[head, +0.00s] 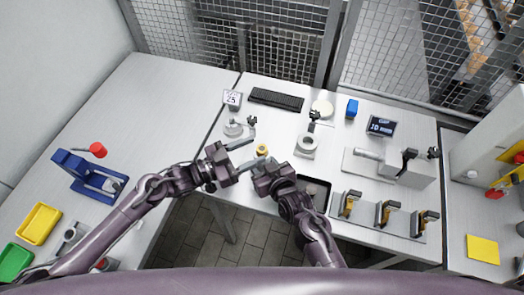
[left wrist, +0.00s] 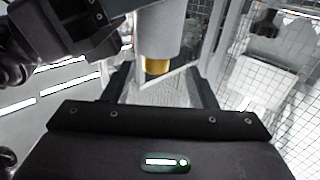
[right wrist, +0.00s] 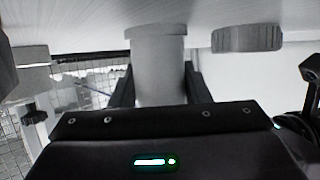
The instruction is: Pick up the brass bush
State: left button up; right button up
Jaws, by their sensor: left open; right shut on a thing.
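In the left wrist view the brass bush (left wrist: 157,65) is at one end of a pale grey cylinder (left wrist: 160,28). My left gripper (head: 250,154) is open, its fingers on either side of the bush's line; I cannot tell whether they touch it. My right gripper (head: 262,161) is shut on the grey cylinder, which also shows between its fingers in the right wrist view (right wrist: 158,75). The bush is hidden in the right wrist view.
A black tray (head: 327,188) and a grey ring-shaped fixture (head: 307,145) stand right of the grippers. A round grey fixture (head: 234,129) is behind the left gripper. A keyboard (head: 276,99) lies at the back. The left table's middle is largely clear.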

aim_at(268, 150)
pick_arm(q)
jog(key=x, duration=0.4)
jog(key=shift+s+d, duration=0.1)
jog(key=shift+d, duration=0.65)
jog(key=shift+a, duration=0.1)
jog(key=shift+c, duration=1)
jog(key=c, duration=0.9)
pick_arm(e)
jog(key=o, duration=1.1)
pick_arm(q)
notch_tip(268, 150, up, 10)
pick_arm(e)
jog(key=shift+s, duration=0.1)
